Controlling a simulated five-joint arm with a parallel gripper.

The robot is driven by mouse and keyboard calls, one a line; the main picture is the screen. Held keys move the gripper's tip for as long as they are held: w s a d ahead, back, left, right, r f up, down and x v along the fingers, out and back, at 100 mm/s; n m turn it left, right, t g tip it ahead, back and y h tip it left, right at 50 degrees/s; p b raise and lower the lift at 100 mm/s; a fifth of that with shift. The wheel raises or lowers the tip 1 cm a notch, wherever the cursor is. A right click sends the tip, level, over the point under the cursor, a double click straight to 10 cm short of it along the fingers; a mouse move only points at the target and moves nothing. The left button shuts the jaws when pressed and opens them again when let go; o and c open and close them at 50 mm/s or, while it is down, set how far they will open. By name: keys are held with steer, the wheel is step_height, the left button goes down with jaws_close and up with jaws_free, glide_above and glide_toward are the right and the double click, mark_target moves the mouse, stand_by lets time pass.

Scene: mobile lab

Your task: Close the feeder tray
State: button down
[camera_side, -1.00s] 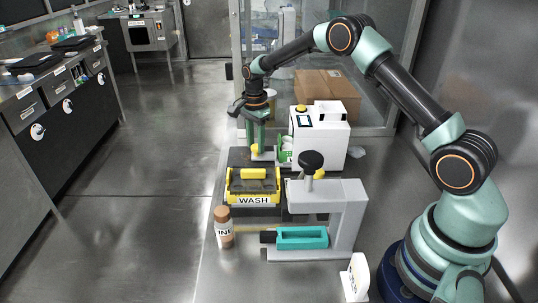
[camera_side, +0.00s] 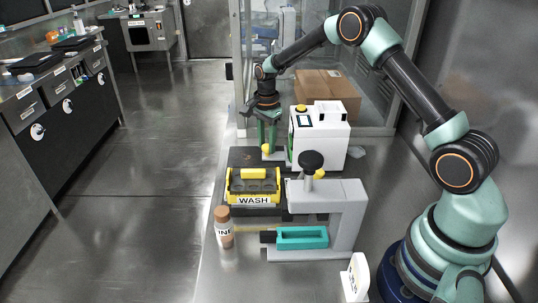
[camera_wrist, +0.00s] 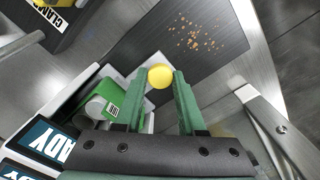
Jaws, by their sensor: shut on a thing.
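My gripper (camera_side: 266,146) is shut on the yellow ball knob (camera_wrist: 159,76) of the feeder tray, which sits between the green fingertips in the wrist view. The feeder tray (camera_side: 279,157) is at the left side of the white machine (camera_side: 321,140), with only a short part showing outside it. The machine's screen edge, lettered "ADY", shows at lower left in that view. Fingers and machine hide part of the tray.
A yellow WASH rack (camera_side: 254,186) stands in front of the machine. A grey clamp stand with a black knob (camera_side: 312,161) and a brown-capped bottle (camera_side: 224,227) are nearer. A dark mat with scattered brown bits (camera_wrist: 190,40) lies beside the tray. A cardboard box (camera_side: 328,90) is behind.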

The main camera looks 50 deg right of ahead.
steer(key=shift+s+d+r, duration=0.1)
steer(key=shift+s+d, duration=0.25)
steer(key=c, duration=0.5)
jaws_free()
steer(key=shift+d, duration=0.1)
steer(key=shift+r, duration=0.3)
step_height(320, 180, up, 12)
steer(key=shift+f, duration=0.25)
